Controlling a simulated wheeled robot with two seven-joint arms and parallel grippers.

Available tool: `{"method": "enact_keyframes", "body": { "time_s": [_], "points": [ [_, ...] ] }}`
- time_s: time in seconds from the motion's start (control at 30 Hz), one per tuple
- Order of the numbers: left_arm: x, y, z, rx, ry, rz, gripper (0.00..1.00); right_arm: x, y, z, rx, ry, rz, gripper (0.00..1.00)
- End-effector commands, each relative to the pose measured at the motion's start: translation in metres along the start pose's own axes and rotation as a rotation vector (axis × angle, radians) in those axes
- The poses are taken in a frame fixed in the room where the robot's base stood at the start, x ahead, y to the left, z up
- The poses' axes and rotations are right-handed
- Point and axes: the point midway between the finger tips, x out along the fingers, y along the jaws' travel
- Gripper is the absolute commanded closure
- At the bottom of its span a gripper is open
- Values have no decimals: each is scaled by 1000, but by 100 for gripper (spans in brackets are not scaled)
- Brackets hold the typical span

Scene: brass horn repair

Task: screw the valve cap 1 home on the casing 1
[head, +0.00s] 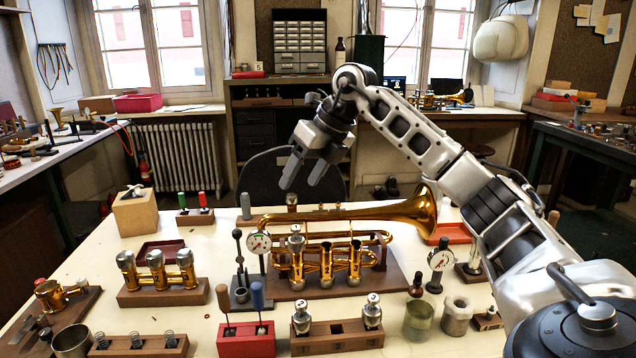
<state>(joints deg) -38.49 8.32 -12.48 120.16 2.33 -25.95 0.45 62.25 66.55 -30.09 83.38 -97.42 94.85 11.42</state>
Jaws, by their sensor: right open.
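A brass trumpet (400,212) lies across a wooden stand (395,287) mid-table, with three upright valve casings. The leftmost casing (297,270), which I take as casing 1, has a silvery capped piece (296,241) on top, probably valve cap 1. I cannot tell how tightly it sits. The middle casing (327,266) and right casing (355,264) show no such piece. My right gripper (303,180) is open and empty, its fingers pointing down, in the air above and behind the trumpet, apart from it. My left gripper is not in view.
A wooden rack (335,344) in front holds two silvery valves. A brass valve block (157,275), a red screwdriver holder (246,343) and jars crowd the front. Table at back left is clearer.

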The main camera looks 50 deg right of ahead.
Motion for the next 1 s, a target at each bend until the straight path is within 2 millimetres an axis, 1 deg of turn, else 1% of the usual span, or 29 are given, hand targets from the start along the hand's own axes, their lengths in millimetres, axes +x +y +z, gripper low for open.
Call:
{"method": "enact_keyframes", "body": {
  "time_s": [0.03, 0.13, 0.27, 0.37, 0.47, 0.8, 1.0],
  "points": [
    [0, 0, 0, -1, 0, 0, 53, 6, -12, -7, -33, 19, -76, 41],
    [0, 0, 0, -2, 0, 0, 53, 12, -28, -15, -81, 43, -175, 41],
    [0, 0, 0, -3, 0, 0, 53, 19, -35, -18, -101, 54, -214, 41],
    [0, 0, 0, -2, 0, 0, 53, 29, -37, -19, -100, 54, -212, 41],
    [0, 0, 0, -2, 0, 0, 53, 46, -40, -20, -99, 56, -211, 41],
    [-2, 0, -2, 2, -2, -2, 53, 112, -54, -22, -97, 54, -207, 41],
    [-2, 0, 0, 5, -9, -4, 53, 146, -61, -23, -97, 54, -207, 41]
  ]
}}
